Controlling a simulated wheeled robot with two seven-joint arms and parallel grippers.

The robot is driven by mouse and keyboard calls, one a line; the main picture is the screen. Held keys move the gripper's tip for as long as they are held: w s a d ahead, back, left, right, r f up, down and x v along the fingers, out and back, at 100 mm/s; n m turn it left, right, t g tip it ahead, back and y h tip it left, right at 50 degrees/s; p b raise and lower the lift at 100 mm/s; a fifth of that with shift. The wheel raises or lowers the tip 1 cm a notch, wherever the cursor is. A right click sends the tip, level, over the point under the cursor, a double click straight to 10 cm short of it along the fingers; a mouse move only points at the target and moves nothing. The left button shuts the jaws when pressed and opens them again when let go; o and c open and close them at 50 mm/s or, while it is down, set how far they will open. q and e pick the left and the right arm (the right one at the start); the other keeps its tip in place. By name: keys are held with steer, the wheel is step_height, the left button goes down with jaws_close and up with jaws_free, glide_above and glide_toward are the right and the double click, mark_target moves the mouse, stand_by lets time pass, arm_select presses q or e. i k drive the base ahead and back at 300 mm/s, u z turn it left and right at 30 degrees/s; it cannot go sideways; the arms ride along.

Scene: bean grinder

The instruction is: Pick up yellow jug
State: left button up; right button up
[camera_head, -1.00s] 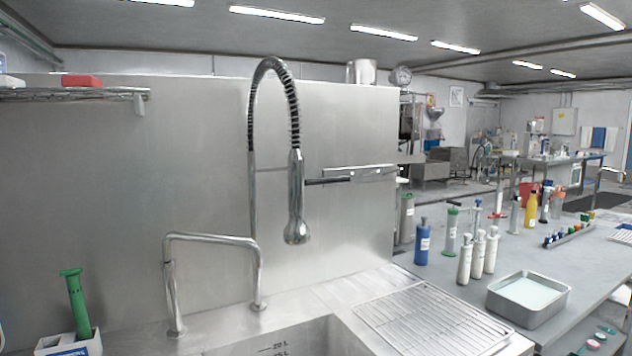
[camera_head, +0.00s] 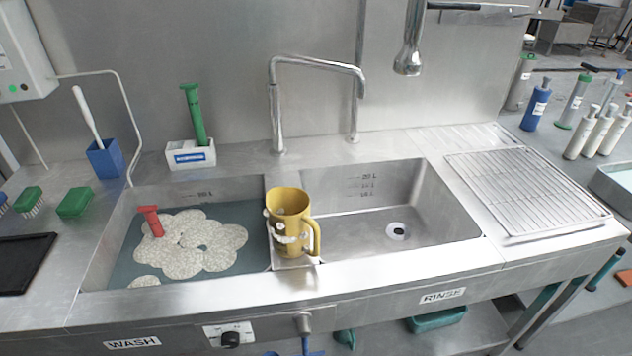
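The yellow jug (camera_head: 289,208) stands upright on the divider between the two sink basins, near the front. Its handle is on its right side, over the edge of the rinse basin. White foam clings to its middle and lower part. Neither of my grippers shows in the head view.
The wash basin (camera_head: 100,262) at left holds water, foam (camera_head: 205,250) and a red-handled tool (camera_head: 152,220). The rinse basin (camera_head: 440,218) at right is empty. A bent tap (camera_head: 318,62) stands behind the jug. A wire rack (camera_head: 525,190) lies on the right drainboard.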

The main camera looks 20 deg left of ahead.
mark_target(287, 209)
steer(key=z, duration=2.05)
steer(key=i, duration=1.45)
steer(key=u, duration=3.2)
